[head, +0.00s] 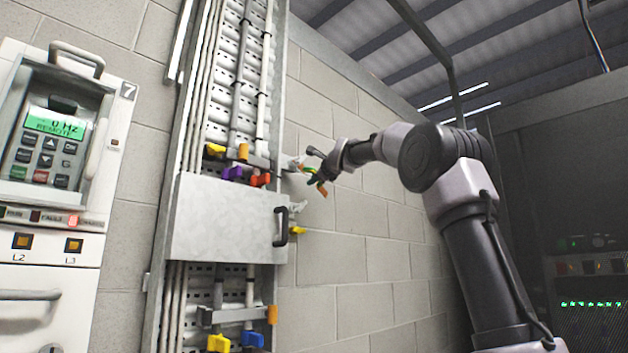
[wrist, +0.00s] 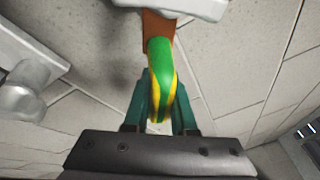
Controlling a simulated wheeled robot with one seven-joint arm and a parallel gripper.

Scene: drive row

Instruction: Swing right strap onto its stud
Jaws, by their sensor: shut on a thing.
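The strap is green with yellow stripes (wrist: 163,75) and has an orange-brown part at its far end (wrist: 158,30). In the wrist view it runs up from between the fingers to a pale plate at the top edge. My gripper (wrist: 158,108) is shut on the strap, with a teal finger on each side. In the head view my gripper (head: 318,178) is at the right edge of the metal column, near a small pale bracket; the strap (head: 310,170) shows there only as a small green and orange patch. I cannot clearly make out the stud.
A metal cable column (head: 228,90) carries coloured clamps and a cover plate (head: 225,220) with a black handle (head: 281,226). A yellow part (head: 298,231) sticks out below my gripper. A grey bracket with a round end (wrist: 25,100) is at left. The block wall right of the column is clear.

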